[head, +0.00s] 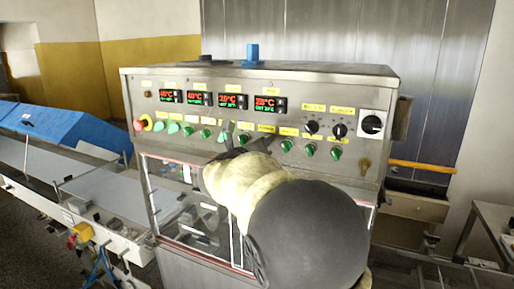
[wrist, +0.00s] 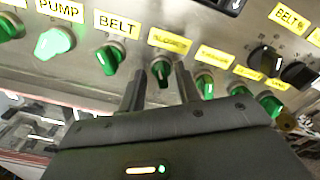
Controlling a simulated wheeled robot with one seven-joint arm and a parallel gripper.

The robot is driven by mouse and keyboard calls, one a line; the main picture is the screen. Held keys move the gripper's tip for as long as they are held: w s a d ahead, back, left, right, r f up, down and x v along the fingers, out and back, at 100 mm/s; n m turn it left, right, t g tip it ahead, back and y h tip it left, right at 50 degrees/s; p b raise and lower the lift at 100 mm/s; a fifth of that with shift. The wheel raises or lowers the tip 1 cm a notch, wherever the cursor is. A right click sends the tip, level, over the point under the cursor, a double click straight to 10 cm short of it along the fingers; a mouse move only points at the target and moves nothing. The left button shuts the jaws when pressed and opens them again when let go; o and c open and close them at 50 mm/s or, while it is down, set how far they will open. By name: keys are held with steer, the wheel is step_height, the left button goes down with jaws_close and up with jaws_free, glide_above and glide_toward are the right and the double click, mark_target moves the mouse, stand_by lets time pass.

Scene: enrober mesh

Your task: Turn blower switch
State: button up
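The blower switch (wrist: 160,72) is a small rotary knob in the wrist view, below a yellow label (wrist: 170,41) whose blurred text looks like "blower". It looks darker than the green knobs beside it, and its handle points roughly up and down. My gripper (wrist: 160,82) has its two dark fingers apart, one on each side of this knob. I cannot tell whether either finger touches it. In the head view my gripper (head: 232,140) is at the panel's lower row of knobs, and my arm covers part of that row.
A green belt knob (wrist: 109,59) sits close left of the fingers, and another green knob (wrist: 204,84) close right. The steel control panel (head: 330,85) carries lit displays, black selector knobs (head: 339,130) and a red emergency button (head: 139,124). A conveyor (head: 110,195) runs at left.

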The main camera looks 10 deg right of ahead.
steer(key=shift+s, duration=0.1)
steer(key=b+v, duration=0.5)
steer(key=v, duration=1.2)
steer(key=shift+a, duration=0.15)
steer(key=shift+s+r, duration=0.1)
steer(key=shift+s, duration=0.05)
steer(key=s+d+f+m+g+y, duration=0.1)
steer(key=s+d+f+m+g, duration=0.2)
steer(key=f, duration=0.5)
steer(key=d+f+m+g+y, duration=0.25)
steer(key=f+m, duration=0.25)
steer(key=f, duration=0.3)
steer(key=s+d+f+m+g+y, duration=0.1)
steer(key=s+d+f+m+g, duration=0.2)
steer(key=f, duration=0.5)
steer(key=s+f+m+g+y, duration=0.1)
steer(key=s+f+m+y, duration=0.1)
steer(key=m, duration=0.6)
steer(key=s+d+f+m+g+y, duration=0.1)
steer(key=s+f+m+y, duration=0.1)
steer(key=s+f+m, duration=0.2)
steer(key=s+d+f+m+g+y, duration=0.1)
steer(key=s+f+m+y, duration=0.1)
steer(key=f+m, duration=0.5)
steer(key=s+m, duration=0.1)
steer(key=m, duration=0.4)
steer(key=shift+s+f, duration=0.15)
steer(key=shift+f, duration=0.2)
